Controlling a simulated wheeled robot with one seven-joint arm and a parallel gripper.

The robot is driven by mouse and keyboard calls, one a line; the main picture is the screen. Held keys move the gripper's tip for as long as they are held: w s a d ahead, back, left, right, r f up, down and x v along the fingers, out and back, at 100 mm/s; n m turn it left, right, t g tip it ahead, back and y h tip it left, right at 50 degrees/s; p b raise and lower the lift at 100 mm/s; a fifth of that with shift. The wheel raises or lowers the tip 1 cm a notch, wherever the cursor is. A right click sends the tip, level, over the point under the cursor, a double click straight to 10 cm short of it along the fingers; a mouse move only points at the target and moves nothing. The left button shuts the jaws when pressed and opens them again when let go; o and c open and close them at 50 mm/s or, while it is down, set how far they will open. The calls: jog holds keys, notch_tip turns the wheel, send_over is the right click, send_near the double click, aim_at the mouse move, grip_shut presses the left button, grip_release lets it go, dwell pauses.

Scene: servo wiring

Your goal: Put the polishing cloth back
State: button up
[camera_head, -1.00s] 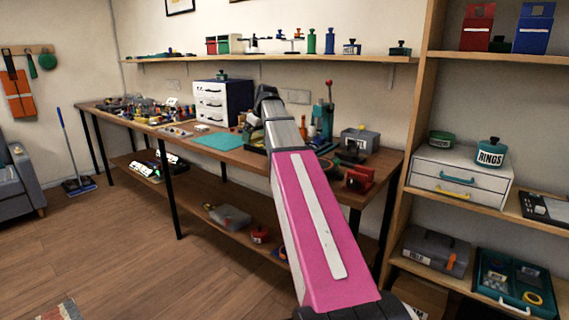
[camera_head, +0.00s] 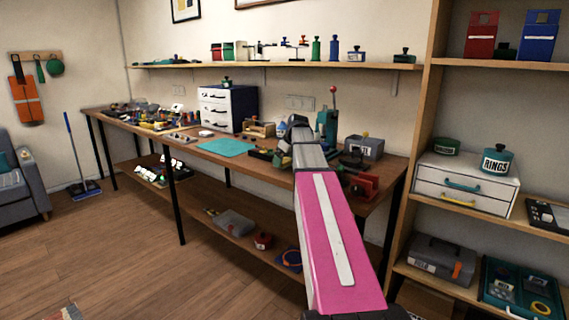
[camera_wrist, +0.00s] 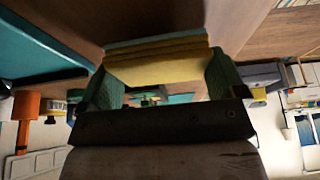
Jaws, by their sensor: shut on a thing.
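A folded yellow cloth (camera_wrist: 158,68), seemingly the polishing cloth, shows in the wrist view with a teal layer along its far edge. My gripper (camera_wrist: 164,78) is shut on it, with one green finger at each side. In the head view my pink and grey arm reaches over the workbench (camera_head: 228,160), its far end in front of the green press (camera_head: 328,120). I cannot tell whether the cloth touches any surface.
A teal mat (camera_head: 226,147) lies on the bench, also large in the wrist view (camera_wrist: 35,50). A drawer cabinet (camera_head: 228,106) stands behind it. A grey box (camera_head: 362,147) and a red vise (camera_head: 366,186) are right of my arm. Small parts crowd the bench's left end.

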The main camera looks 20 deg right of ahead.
jog(key=shift+f, duration=0.7)
jog(key=o, duration=0.6)
jog(key=shift+f, duration=0.15)
jog(key=shift+v, duration=6.2)
